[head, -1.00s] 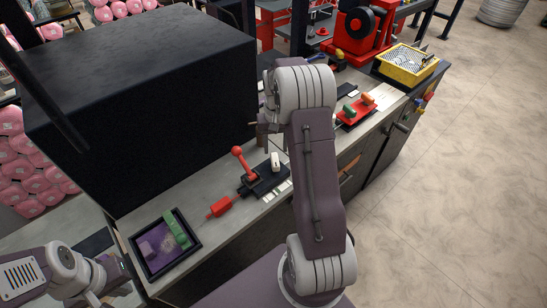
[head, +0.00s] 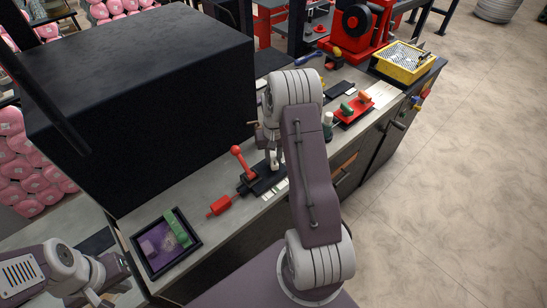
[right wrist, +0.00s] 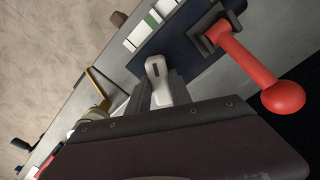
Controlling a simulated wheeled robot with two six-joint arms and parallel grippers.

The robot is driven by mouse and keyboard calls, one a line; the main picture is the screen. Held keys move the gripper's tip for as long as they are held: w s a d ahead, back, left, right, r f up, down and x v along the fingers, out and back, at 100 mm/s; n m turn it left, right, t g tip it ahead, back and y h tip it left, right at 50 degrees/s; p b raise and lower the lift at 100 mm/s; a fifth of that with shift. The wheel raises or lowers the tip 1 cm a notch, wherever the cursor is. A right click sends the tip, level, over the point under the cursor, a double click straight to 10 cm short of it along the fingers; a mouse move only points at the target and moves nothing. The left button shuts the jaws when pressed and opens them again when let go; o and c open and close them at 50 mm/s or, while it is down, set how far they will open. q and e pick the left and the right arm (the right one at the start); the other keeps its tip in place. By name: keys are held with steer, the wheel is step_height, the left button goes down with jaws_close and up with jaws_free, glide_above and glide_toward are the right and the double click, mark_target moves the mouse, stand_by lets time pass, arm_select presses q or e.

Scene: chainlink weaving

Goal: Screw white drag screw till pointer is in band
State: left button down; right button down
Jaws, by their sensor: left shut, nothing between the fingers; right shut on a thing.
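The white drag screw (right wrist: 155,68) stands on a dark base plate (right wrist: 190,42) in the right wrist view, with a dark slot in its face. My right gripper (right wrist: 174,92) is shut on it. In the head view, my right gripper (head: 273,158) reaches down onto the plate and mostly hides the screw. A white scale strip with a green band (right wrist: 152,20) lies beside the plate; I cannot make out the pointer. My left gripper (head: 106,298) is shut and empty at the lower left, away from the plate.
A red ball-topped lever (head: 240,160) rises from the plate next to the screw. A red block (head: 220,206) and a framed tray (head: 139,256) lie to the left on the bench. A large black box (head: 140,90) stands behind. A red tray (head: 352,113) sits further right.

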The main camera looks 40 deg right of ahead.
mark_target(273, 158)
steer(key=n, duration=0.2)
steer(key=shift+n, duration=0.4)
steer(key=c, duration=1.2)
jaws_free()
steer(key=shift+o, duration=0.2)
step_height(273, 158, up, 9)
steer(key=shift+r+b, duration=0.1)
steer(key=shift+b, duration=0.9)
steer(key=shift+a, duration=0.1)
